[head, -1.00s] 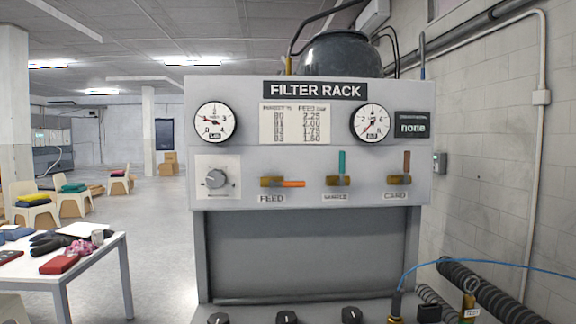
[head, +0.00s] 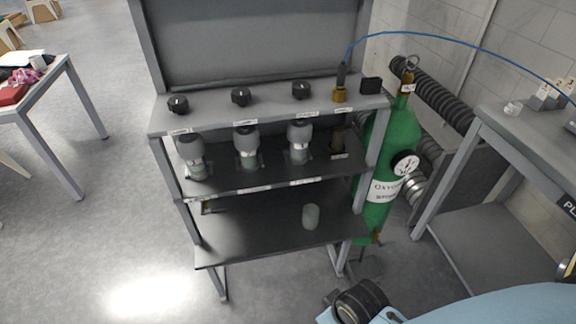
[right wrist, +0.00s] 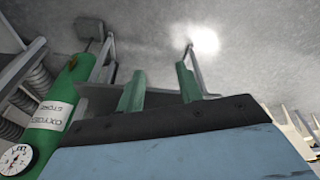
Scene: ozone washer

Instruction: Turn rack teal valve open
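A grey rack edge and legs appear beyond the fingers, apparently not touched. In the head view my light blue right arm enters at the lower right, and its fingers cannot be made out. My left gripper is not in view.
A green oxygen cylinder (head: 403,133) with a gauge stands right of the rack, also left in the right wrist view (right wrist: 52,122). Black knobs (head: 241,97) line the rack's top shelf. A blue hose (head: 430,34) arcs rightward. A grey table (head: 520,135) stands right. Floor in front is clear.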

